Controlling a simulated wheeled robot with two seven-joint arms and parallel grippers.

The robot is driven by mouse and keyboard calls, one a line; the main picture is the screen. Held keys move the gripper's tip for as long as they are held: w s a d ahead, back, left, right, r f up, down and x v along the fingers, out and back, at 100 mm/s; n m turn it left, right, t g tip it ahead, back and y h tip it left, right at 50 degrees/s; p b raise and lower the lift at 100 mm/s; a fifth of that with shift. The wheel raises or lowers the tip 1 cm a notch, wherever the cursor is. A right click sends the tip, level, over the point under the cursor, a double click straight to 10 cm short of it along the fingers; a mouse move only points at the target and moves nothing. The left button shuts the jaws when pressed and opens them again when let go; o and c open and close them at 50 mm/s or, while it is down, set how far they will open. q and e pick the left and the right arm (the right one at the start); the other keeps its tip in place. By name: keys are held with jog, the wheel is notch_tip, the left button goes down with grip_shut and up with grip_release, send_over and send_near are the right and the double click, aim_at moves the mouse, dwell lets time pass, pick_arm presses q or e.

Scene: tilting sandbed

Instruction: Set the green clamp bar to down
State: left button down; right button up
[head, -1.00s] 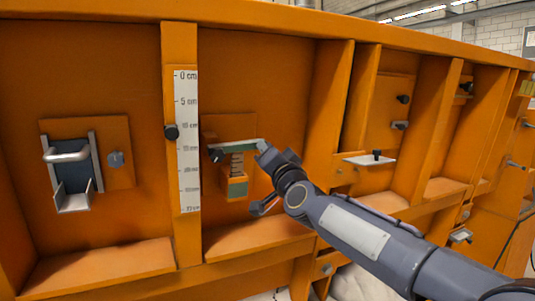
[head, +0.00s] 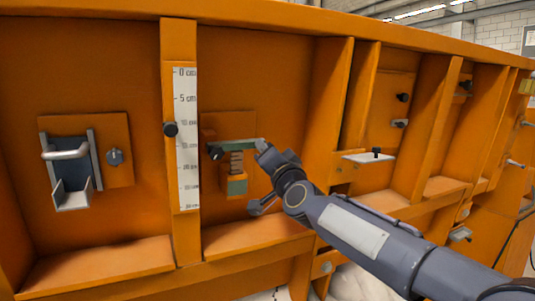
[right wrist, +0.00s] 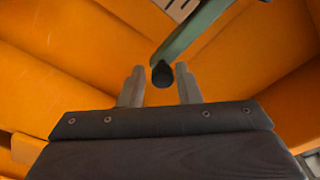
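The green clamp bar (head: 236,146) lies nearly level in the head view, above a spring and a small green block (head: 237,186) on an orange plate. In the right wrist view the green bar (right wrist: 193,30) comes in from the top and ends in a dark round knob (right wrist: 162,75). My right gripper (head: 262,148) is at the bar's right end. In the right wrist view my right gripper's fingers (right wrist: 159,70) are apart, with the knob between them. Contact with the knob cannot be told. My left gripper is not in view.
Further left is a metal holder with a handle (head: 65,155). Orange upright ribs (head: 335,110) and a small white shelf (head: 368,158) are to the right.

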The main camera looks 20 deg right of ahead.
jog(key=v, duration=0.7)
jog(key=shift+s, duration=0.35)
jog(key=shift+f, duration=0.15)
jog(key=s+a+f+n+g+y, duration=0.35)
jog(key=s+f+g, duration=0.45)
jog(key=s+f, duration=0.85)
jog(key=s+a+f+n+g+y, duration=0.2)
jog(key=s+a+f+n+g, duration=0.4)
jog(key=s+f, duration=1)
jog(key=w+d+r+g+p, duration=0.1)
jog(key=w+r+p, duration=0.2)
jog(key=r+p, duration=1.6)
jog(key=m+p, duration=0.1)
jog(key=p, duration=0.2)
jog(key=shift+r, duration=0.35)
